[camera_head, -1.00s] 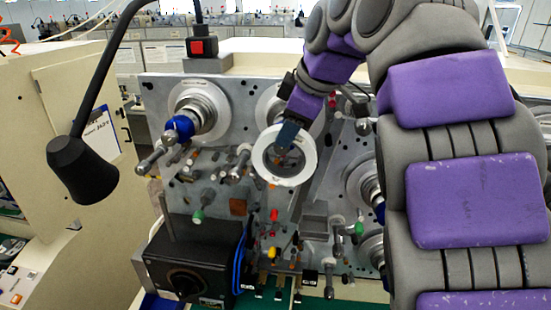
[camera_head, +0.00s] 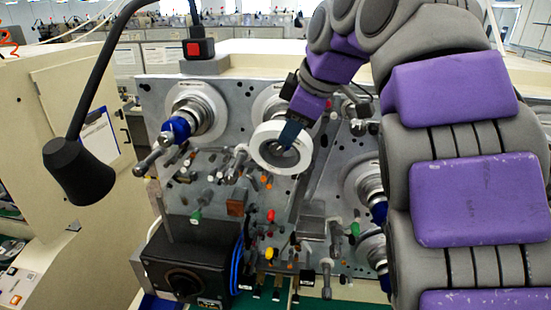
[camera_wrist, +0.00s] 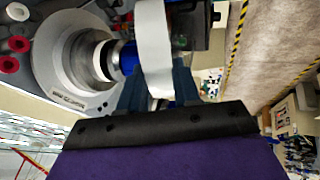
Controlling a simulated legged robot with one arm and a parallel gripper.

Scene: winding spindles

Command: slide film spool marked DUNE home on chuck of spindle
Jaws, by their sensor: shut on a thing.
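My gripper (camera_head: 287,138) is shut on a white ring-shaped film spool (camera_head: 264,160), pinching its rim from above right. In the wrist view, the spool (camera_wrist: 153,45) shows edge-on between the two fingers (camera_wrist: 158,88). Its marking cannot be read. Beyond it in that view is a spindle with a pale round flange (camera_wrist: 50,65) and a blue chuck (camera_wrist: 128,58). The chuck's end is hidden behind the spool, so I cannot tell whether it enters the bore. In the head view, the spool covers part of the upper middle spindle (camera_head: 266,103).
Another spindle with a blue chuck (camera_head: 177,129) stands upper left on the grey panel (camera_head: 153,92). More spindles are at right, partly behind my arm. Rollers and coloured knobs crowd the panel below.

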